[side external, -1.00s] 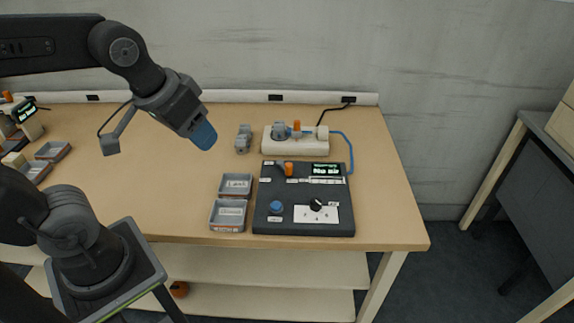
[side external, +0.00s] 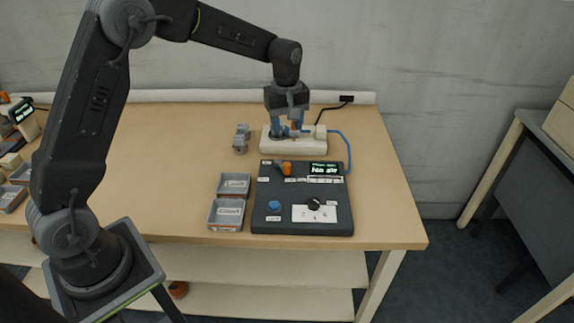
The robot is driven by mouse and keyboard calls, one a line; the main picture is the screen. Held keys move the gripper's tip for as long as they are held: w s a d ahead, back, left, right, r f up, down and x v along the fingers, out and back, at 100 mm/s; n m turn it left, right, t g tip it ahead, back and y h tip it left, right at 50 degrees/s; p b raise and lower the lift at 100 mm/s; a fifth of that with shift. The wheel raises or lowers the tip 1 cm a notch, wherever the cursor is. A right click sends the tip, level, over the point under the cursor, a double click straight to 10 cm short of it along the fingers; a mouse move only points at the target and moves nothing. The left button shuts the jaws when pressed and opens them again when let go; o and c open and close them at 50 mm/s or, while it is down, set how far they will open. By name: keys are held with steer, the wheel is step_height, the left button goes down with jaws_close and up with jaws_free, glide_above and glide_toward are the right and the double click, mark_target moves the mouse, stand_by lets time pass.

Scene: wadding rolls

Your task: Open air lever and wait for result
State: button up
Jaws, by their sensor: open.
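A white fixture (side external: 307,147) stands at the back of the bench, with an upright orange part (side external: 295,126) on top. My gripper (side external: 287,129) is directly above this fixture, pointing down, with its blue fingers open around or beside the orange part. I cannot tell whether they touch it. The gripper partly hides the fixture's top. In front of the fixture is a dark control box (side external: 265,193) with an orange lever (side external: 285,169) near its top edge. I cannot tell which orange part is the air lever.
A blue hose (side external: 349,150) joins the fixture and the box. The box has a blue button (side external: 273,206) and a black knob (side external: 314,203). Two grey trays (side external: 234,184) sit left of it, and a small grey part (side external: 241,138) stands behind them.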

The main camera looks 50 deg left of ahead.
mark_target(287, 164)
step_height(287, 164, down, 14)
steer(key=shift+r, duration=0.1)
stand_by(0.4)
steer(key=shift+c, duration=0.4)
jaws_close()
